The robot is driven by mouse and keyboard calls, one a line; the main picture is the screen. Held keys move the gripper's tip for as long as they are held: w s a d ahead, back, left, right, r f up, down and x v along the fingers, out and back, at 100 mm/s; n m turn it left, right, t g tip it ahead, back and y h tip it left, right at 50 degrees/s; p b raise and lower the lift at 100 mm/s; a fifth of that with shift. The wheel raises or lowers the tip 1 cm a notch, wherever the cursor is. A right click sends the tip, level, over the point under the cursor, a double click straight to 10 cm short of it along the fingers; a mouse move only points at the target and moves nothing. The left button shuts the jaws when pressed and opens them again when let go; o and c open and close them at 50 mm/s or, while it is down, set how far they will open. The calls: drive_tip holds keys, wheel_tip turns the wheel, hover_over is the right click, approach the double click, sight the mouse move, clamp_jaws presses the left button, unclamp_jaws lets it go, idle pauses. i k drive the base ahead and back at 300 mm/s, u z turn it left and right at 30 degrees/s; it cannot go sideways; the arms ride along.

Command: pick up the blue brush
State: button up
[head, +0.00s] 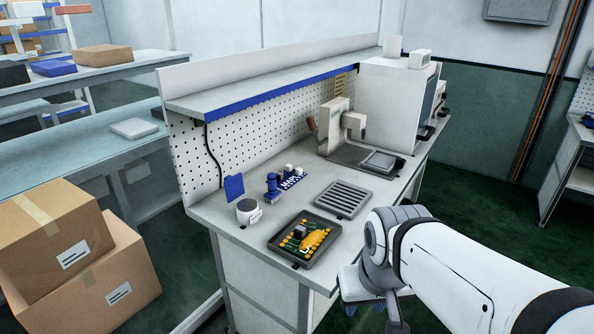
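A flat blue piece (234,188) stands up by a round grey-and-white cup (247,211) near the left front corner of the workbench. It may be the blue brush, but I cannot tell for sure. A small blue upright object (273,185) stands to its right, and its shape is also too small to name. My gripper (362,310) hangs low at the bench's front edge, right of the dark tray. It is apart from both blue objects and partly hidden by my arm. Whether its fingers are open or shut is unclear.
On the bench (228,226) are a dark tray (276,246) with a green-and-yellow board, a grey slotted plate (342,199), a small blue rack (291,183) and a beige machine (334,125). A shelf (270,84) overhangs the back. Cardboard boxes (90,270) stand at left.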

sight(273, 195)
drive_tip(key=i, duration=1)
drive_tip(key=z, duration=0.05)
